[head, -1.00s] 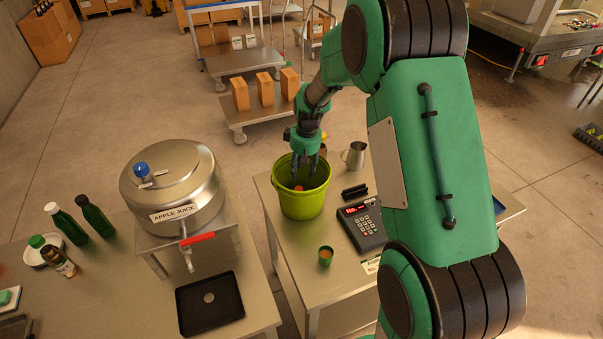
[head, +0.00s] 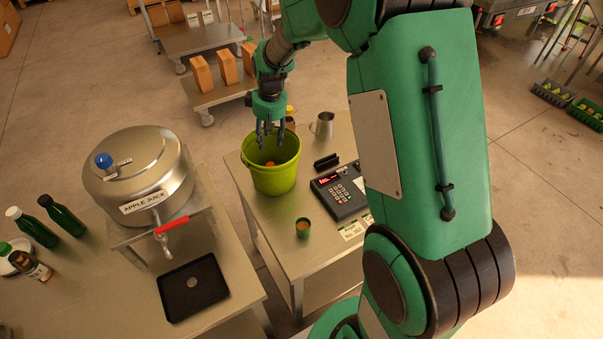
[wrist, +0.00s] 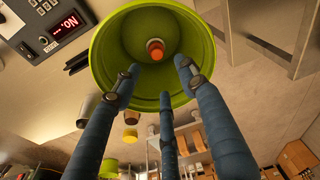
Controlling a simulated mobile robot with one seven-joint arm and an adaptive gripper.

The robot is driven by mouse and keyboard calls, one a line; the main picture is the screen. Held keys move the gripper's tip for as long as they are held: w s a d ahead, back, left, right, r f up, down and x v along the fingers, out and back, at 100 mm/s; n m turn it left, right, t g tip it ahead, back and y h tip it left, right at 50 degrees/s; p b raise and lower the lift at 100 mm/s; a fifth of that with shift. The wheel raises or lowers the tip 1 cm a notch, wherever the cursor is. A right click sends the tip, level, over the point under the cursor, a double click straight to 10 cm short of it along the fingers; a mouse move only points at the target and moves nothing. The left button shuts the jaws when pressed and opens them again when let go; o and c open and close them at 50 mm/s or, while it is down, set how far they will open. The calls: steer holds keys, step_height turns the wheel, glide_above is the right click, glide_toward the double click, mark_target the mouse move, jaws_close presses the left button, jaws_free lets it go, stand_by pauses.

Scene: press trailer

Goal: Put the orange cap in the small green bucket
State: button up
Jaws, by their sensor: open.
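The orange cap (wrist: 155,46) lies inside the green bucket (wrist: 98,58), near its bottom. In the head view the bucket (head: 273,179) stands upright on the right-hand steel table, and the cap (head: 270,164) shows as a small orange spot inside it. My gripper (head: 268,143) is above the bucket's mouth. In the wrist view my gripper (wrist: 160,85) has its three fingers spread with nothing between them. The cap is apart from the fingertips.
To the left are the apple juice dispenser (head: 140,178), a black tray (head: 193,288) and bottles (head: 62,216). Boxes (head: 202,75) stand on a cart behind.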

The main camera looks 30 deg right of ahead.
steer(key=s+a+r+m+t, duration=0.1)
steer(key=s+a+r, duration=0.2)
steer(key=s+r, duration=0.55)
steer(key=s+a+r+m+t, duration=0.1)
steer(key=s+a+r, duration=0.1)
steer(key=s+r, duration=0.6)
steer(key=s+a+r+t, duration=0.1)
steer(key=s+r, duration=0.2)
steer(key=s, duration=0.7)
steer(key=s+a+r+m, duration=0.1)
steer(key=s+a+r, duration=0.1)
steer(key=s, duration=0.8)
steer(key=shift+r+m+t, duration=0.3)
steer(key=shift+r+t, duration=0.1)
steer(key=shift+s, duration=0.1)
step_height(320, 180, down, 4)
steer(key=b, duration=0.4)
